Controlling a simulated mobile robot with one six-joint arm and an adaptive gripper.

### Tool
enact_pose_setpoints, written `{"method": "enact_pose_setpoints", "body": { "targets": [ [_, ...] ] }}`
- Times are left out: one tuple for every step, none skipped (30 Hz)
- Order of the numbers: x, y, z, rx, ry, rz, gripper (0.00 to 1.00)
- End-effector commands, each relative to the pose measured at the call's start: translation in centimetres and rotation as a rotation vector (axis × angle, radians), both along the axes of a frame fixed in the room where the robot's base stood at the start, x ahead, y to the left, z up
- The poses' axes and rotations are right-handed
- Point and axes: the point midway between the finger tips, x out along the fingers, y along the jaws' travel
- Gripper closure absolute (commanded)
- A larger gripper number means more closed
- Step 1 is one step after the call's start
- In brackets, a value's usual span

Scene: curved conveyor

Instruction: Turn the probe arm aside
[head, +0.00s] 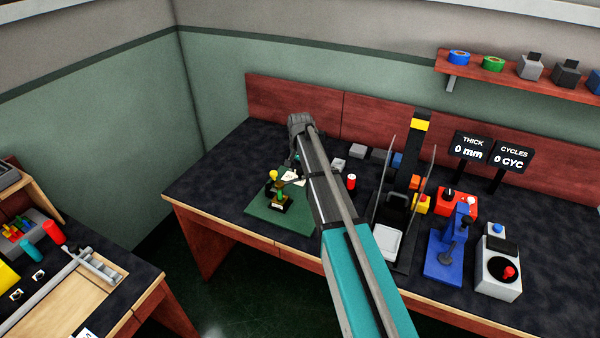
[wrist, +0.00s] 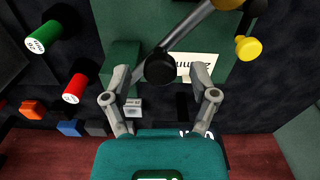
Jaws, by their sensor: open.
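The probe arm (wrist: 187,30) is a slanting metal bar in the wrist view, with a round black knob (wrist: 160,68) at its lower end. My gripper (wrist: 160,80) is open, with one finger on each side of the black knob. I cannot tell whether either finger touches it. A yellow knob (wrist: 248,48) stands to the right; it also shows in the head view (head: 273,174). The device stands on a green plate (head: 262,213) at the left part of the bench. My arm hides part of it in the head view.
A white label (wrist: 195,66) lies on the plate. Red (wrist: 75,88) and green (wrist: 43,37) cylinders stand nearby. In the head view, a black press-like stand (head: 412,170), a blue device (head: 445,250) and a white box with a red knob (head: 500,275) are to the right.

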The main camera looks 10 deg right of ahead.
Motion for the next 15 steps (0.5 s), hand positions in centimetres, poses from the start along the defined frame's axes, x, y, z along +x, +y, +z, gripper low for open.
{"method": "enact_pose_setpoints", "body": {
  "targets": [
    [0.00,0.00,-0.08,0.000,0.000,0.000,0.24],
    [0.00,0.00,-0.07,0.000,0.000,0.000,0.24],
    [0.00,0.00,-0.07,0.000,0.000,0.000,0.24],
    [0.00,0.00,-0.06,0.000,0.000,0.000,0.24],
    [0.00,0.00,-0.05,0.000,0.000,0.000,0.24],
    [0.00,0.00,-0.04,0.000,0.000,0.000,0.24],
    [-0.01,0.01,-0.04,0.000,0.000,0.000,0.24],
    [-0.01,0.01,-0.04,0.000,0.000,0.000,0.24],
    [0.00,0.00,-0.04,0.000,0.000,0.000,0.24],
    [0.00,0.00,-0.04,0.000,0.000,0.000,0.28],
    [0.00,0.00,-0.04,0.000,0.000,0.000,0.34],
    [0.00,0.00,-0.04,0.000,0.000,0.000,0.41],
    [0.00,0.00,-0.04,0.000,0.000,0.000,0.47],
    [0.00,0.00,-0.04,0.000,0.000,0.000,0.52],
    [0.00,0.04,-0.04,0.000,0.000,0.001,0.60]
  ]
}}
